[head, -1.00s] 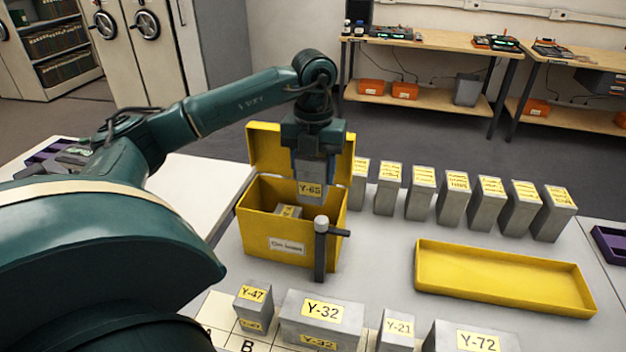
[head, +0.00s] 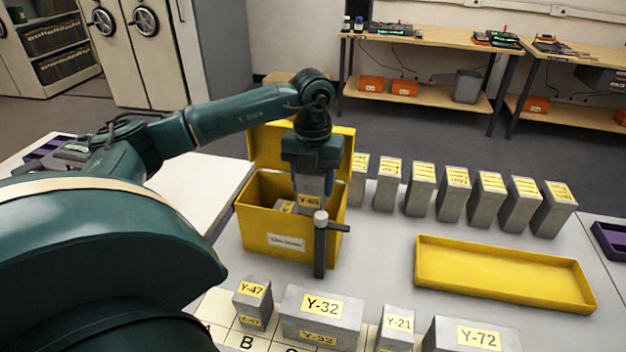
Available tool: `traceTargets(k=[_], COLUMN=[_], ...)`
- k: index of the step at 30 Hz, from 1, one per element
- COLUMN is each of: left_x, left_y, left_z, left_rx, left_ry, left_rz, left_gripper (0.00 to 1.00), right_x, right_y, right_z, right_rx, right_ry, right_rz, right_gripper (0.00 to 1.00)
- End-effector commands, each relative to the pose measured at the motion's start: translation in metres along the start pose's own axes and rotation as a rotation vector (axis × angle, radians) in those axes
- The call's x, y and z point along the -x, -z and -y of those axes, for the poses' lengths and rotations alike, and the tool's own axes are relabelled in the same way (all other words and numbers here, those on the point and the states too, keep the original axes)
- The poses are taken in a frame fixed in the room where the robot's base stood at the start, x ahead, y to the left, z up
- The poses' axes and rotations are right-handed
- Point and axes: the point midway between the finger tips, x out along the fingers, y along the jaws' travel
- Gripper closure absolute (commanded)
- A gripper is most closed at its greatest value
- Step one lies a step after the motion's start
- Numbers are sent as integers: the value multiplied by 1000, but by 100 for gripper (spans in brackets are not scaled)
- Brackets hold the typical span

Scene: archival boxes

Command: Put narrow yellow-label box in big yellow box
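The big yellow box (head: 268,228) stands open on the table, its lid raised at the back. My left gripper (head: 311,186) points down over its right half, shut on a narrow grey box labelled Y-65 (head: 309,202). The lower part of the Y-65 box is inside the yellow box, partly hidden by the front wall and a post. Another grey box with a yellow label (head: 287,206) lies inside, left of Y-65. My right gripper is not in view.
A dark post with a grey cap (head: 320,245) stands in front of the yellow box. Boxes Y-47 (head: 252,301), Y-32 (head: 321,318), Y-21 (head: 396,325) and Y-72 line the front. A shallow yellow tray (head: 505,276) lies right; several grey boxes (head: 455,195) stand behind it.

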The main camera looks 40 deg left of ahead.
Motion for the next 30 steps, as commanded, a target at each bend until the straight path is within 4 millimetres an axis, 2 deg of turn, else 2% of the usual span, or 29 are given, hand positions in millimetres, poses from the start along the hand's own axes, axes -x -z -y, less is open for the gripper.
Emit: traceTargets(k=[1, 8, 17, 20, 21, 23, 30], left_x=[0, 1, 6, 20, 21, 33, 89], left_y=[0, 0, 0, 0, -1, -1, -1], left_z=[0, 0, 0, 0, 0, 1, 1], left_rx=[0, 0, 0, 0, 0, 0, 0], left_ry=[0, 0, 1, 1, 2, 4, 4], left_rz=[0, 0, 1, 2, 2, 4, 5], left_gripper=[46, 28, 28, 28, 28, 28, 28], right_x=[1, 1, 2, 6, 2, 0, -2], right_y=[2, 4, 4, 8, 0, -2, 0], right_z=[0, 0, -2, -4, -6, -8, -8], right_rx=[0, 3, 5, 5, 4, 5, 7], right_ry=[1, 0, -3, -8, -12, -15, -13], right_rz=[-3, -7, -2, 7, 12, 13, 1], right_gripper=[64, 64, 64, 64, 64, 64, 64])
